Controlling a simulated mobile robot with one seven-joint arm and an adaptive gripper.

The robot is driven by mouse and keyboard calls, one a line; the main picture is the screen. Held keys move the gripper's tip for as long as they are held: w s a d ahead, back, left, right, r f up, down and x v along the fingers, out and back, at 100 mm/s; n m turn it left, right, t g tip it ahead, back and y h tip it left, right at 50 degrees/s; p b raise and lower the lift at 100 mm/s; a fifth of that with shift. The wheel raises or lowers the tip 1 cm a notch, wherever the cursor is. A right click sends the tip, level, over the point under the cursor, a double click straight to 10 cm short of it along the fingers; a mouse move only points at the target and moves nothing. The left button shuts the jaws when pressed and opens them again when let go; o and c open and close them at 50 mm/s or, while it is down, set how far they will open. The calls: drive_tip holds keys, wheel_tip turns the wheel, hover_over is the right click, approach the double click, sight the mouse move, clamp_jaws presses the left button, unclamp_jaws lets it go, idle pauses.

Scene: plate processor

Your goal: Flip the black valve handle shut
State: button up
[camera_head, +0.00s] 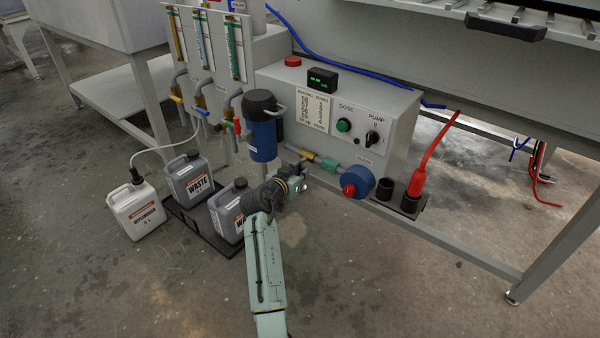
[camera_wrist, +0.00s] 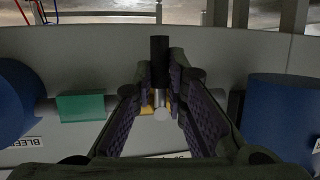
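The black valve handle (camera_wrist: 160,61) is a short dark cylinder on a silver stem (camera_wrist: 159,98). In the wrist view it points toward the top of the picture, between my two fingers. Parts of the brass-coloured valve body (camera_wrist: 149,106) show behind the fingers. My gripper (camera_wrist: 161,72) has its fingers close together on either side of the handle; whether the pads press on it is unclear. In the head view my gripper (camera_head: 298,177) is at the pipe line below the pump box, by the brass fitting (camera_head: 300,152). There my gripper hides most of the handle.
A green fitting (camera_head: 331,165) and a blue filter housing (camera_head: 357,182) with a red knob lie right of my gripper. A blue canister (camera_head: 264,138) stands left. The grey pump box (camera_head: 372,105) is above. Waste jugs (camera_head: 190,180) stand on a floor tray. The right floor is clear.

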drive_tip(key=shift+o, duration=0.9)
drive_tip(key=shift+r, duration=0.1)
